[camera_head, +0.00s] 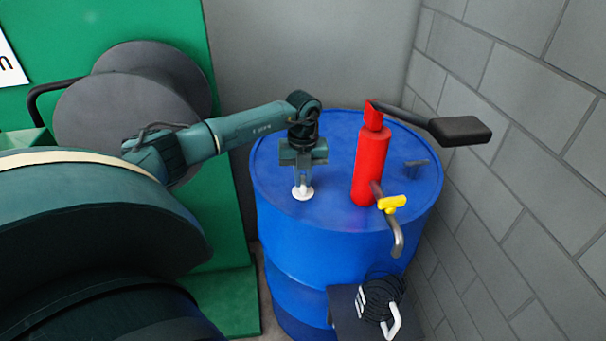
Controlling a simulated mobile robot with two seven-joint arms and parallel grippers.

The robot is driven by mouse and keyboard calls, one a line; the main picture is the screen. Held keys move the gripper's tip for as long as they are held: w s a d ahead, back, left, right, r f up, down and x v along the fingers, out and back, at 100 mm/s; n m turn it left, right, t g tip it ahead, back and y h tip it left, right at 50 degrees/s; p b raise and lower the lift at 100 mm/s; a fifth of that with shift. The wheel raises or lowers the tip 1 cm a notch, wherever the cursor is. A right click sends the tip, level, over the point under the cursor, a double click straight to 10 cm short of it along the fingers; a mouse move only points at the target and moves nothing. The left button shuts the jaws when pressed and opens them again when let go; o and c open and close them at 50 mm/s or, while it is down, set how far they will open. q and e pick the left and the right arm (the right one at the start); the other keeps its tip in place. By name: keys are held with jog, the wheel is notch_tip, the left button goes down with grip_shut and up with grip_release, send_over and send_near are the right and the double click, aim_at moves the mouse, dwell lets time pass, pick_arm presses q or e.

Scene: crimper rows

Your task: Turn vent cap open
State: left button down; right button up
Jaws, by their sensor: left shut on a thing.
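The white vent cap (303,192) sits on the top of the blue drum (276,172), left of the red pump. My left gripper (303,183) points straight down over it, with its fingers shut on the cap. The fingers hide part of the cap's upper side. I cannot tell how far the cap is turned. My right gripper does not show.
A red hand pump (371,165) with a dark handle (458,130), a yellow valve lever (392,203) and a bent spout stands on the drum. A coiled black item (381,298) is in front. A grey block wall (510,150) closes the right; a green machine stands left.

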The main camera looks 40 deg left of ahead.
aim_at(303, 181)
pick_arm(q)
jog(key=shift+r+n, duration=0.1)
jog(key=shift+n, duration=0.5)
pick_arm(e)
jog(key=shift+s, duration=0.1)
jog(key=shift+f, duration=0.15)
pick_arm(q)
jog(key=c, duration=1.4)
grip_release()
jog(key=shift+c, duration=0.2)
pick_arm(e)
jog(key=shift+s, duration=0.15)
pick_arm(q)
notch_tip(303, 181, up, 13)
jog(key=b, duration=0.1)
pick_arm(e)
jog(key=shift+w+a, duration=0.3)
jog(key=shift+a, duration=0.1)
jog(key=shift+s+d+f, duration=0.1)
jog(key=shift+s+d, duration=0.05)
